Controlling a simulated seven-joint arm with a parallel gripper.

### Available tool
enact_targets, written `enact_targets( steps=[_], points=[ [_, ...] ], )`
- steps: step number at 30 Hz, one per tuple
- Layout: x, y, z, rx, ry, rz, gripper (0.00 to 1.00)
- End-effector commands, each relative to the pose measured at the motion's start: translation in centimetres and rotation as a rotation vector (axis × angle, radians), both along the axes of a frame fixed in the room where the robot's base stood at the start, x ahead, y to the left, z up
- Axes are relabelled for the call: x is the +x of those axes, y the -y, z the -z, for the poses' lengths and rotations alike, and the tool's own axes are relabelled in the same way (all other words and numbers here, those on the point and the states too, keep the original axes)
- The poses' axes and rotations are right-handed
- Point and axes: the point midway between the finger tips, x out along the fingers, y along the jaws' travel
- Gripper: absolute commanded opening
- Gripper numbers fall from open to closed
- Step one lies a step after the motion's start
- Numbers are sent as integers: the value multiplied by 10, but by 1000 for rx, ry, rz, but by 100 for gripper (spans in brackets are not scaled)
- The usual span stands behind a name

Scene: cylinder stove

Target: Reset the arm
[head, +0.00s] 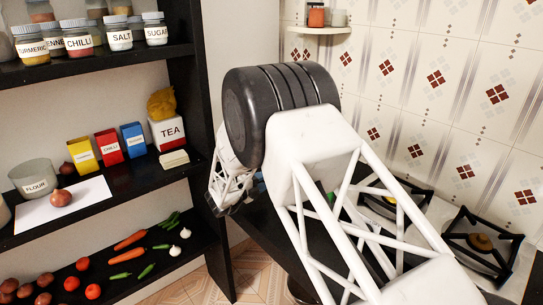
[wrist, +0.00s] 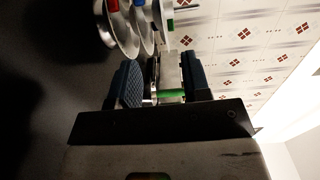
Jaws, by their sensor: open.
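My gripper (wrist: 160,62) shows in the wrist view with its two dark blue fingers apart. A bright green piece and some pale shapes show in the gap between and beyond the fingers. I cannot tell what they are, but nothing is clearly clamped. In the head view my white lattice arm with its dark grey joint fills the middle. The far end of the arm shows only in part to the left of that joint, beside the shelf's dark upright. The fingers cannot be made out there.
Left, a dark shelf (head: 112,188) bears spice jars (head: 78,42), boxes, a flour bowl (head: 35,177) and vegetables. Right, a stove's burners (head: 480,243) sit partly behind my arm. Round metal items (wrist: 122,28) with coloured ends lie near the fingers. A tiled wall (head: 455,110) stands behind.

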Motion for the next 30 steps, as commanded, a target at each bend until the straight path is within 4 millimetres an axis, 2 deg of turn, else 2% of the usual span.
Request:
enact_targets(
  steps=[4, 8, 17, 23, 30],
  points=[
    [5, 7, -15, 5, -21, -38, 44],
    [12, 16, -40, 9, -59, -109, 44],
    [17, 48, -118, -18, -197, -365, 44],
    [1, 69, -166, -74, -302, -546, 44],
    [-38, 96, -213, -174, -436, -754, 44]
  ],
)
